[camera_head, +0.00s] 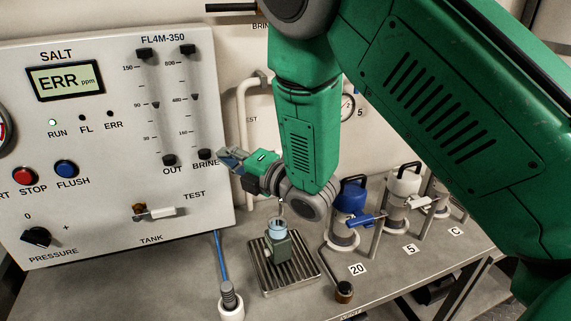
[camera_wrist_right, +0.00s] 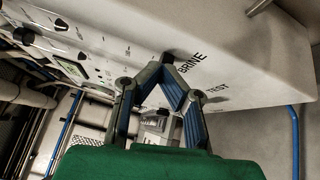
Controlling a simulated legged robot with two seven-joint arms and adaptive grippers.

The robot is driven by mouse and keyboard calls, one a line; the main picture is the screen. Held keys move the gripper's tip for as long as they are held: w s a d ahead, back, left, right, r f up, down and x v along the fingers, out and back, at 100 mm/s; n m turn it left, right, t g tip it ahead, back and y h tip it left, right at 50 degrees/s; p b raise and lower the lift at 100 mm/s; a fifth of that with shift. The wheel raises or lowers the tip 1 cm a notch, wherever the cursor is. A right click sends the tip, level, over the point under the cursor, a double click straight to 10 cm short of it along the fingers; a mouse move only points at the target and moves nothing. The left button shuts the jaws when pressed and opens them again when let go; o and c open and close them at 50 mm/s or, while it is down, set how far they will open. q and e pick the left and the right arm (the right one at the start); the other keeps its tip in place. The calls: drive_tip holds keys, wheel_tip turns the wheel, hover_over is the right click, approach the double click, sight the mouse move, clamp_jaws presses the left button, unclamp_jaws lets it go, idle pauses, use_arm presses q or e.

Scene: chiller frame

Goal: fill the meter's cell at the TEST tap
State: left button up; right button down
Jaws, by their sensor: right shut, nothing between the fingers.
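The meter (camera_head: 280,247), a small grey-green body with a pale bluish round cell (camera_head: 277,226) on top, stands upright on a slotted metal tray (camera_head: 308,274). I cannot tell whether the cell holds liquid. The TEST tap (camera_head: 140,210) is a small brass fitting with a white lever (camera_head: 163,212) pointing right, low on the white panel. My right gripper (camera_head: 226,154) is up and right of the tap, close to the black BRINE knob (camera_head: 205,154). In the wrist view my right gripper (camera_wrist_right: 168,64) has its fingertips together, close to the black knob (camera_wrist_right: 167,57). My left gripper is out of view.
The panel's SALT display (camera_head: 65,80) reads ERR ppm. A blue hose (camera_head: 221,256) runs down to a white holder (camera_head: 231,308). A blue-topped vessel (camera_head: 349,196) and a white-topped vessel (camera_head: 404,181) stand right. My green right arm crosses the upper right.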

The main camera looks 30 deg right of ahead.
drive_tip(key=s+d+f+m+h+b, duration=0.3)
drive_tip(key=s+d+f+m+h, duration=0.3)
drive_tip(key=s+d+m+h, duration=0.55)
drive_tip(key=w+d+h, duration=0.1)
drive_tip(key=w+d, duration=0.2)
drive_tip(key=w, duration=0.9)
drive_tip(key=shift+d+r+n+h, duration=0.2)
drive_tip(key=shift+d+n+h, duration=0.15)
drive_tip(key=shift+d+n, duration=0.1)
